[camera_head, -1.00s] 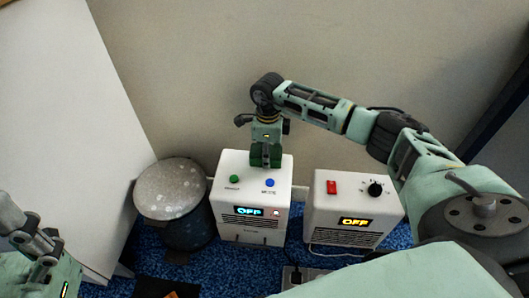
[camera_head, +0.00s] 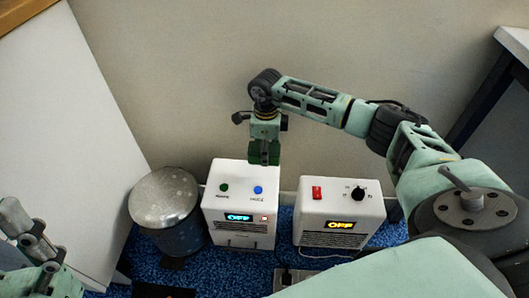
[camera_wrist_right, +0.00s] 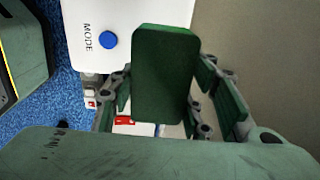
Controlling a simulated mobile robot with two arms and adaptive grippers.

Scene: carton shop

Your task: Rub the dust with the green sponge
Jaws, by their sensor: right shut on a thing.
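My right gripper (camera_head: 264,150) is shut on the green sponge (camera_head: 257,153), a dark green block. It holds the sponge at the back edge of the left white box; I cannot tell whether they touch. In the right wrist view the sponge (camera_wrist_right: 165,75) stands between the fingers, beside the box's top with its blue MODE button. Pale specks that look like dust lie on the round lid (camera_head: 163,195) of a metal bin at left, apart from the sponge. My left gripper (camera_head: 30,238) is at the lower left; its opening is unclear.
The left white box (camera_head: 240,205) has green and blue buttons and a lit OFF display. The right white box (camera_head: 340,212) has a red switch, a black knob and an OFF display. A white panel (camera_head: 75,140) stands left of the bin. Blue carpet (camera_head: 255,265) lies below.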

